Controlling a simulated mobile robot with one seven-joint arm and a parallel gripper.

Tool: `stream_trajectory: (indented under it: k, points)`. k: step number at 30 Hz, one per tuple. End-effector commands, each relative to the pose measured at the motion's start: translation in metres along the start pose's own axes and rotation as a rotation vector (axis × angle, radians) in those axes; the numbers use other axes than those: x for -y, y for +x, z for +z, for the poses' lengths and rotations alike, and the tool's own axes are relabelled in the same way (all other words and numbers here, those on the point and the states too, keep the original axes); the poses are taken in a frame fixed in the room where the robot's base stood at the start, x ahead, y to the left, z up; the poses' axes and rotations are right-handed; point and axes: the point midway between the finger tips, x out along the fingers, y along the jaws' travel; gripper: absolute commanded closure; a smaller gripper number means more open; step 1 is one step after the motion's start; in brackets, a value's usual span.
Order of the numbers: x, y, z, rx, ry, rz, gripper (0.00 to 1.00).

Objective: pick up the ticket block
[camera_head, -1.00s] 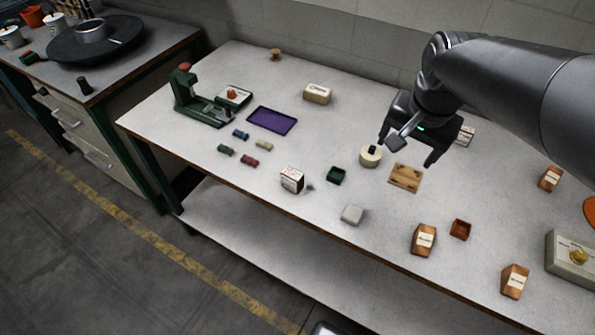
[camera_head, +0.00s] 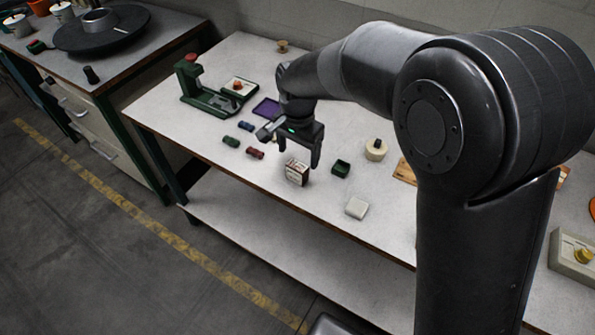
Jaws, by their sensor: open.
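A small white block with dark printed marks and a dark side (camera_head: 297,172) stands upright near the front edge of the table; it looks like the ticket block. My gripper (camera_head: 291,150) is open and empty, pointing down just above and behind this block. Its right finger comes down beside the block's upper right in the picture, and its left finger is further left. I cannot tell whether either finger touches the block.
Small coloured rolls (camera_head: 255,153) lie left. A green press (camera_head: 207,90) stands behind them. My arm hides much of the table's right side.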

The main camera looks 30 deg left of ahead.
Motion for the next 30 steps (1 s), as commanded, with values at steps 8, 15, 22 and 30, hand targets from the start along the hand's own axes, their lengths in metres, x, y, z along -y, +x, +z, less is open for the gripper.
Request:
stream_trajectory:
  k: [8, 15, 22, 30]
  points:
    - [0.001, 0.025, -0.001, 0.001, -0.001, 0.002, 0.24]
    - [0.005, 0.059, -0.004, 0.001, -0.001, 0.002, 0.24]
    - [0.005, 0.067, -0.005, -0.001, -0.001, -0.001, 0.24]
    - [0.005, 0.066, -0.005, -0.001, -0.001, -0.001, 0.38]
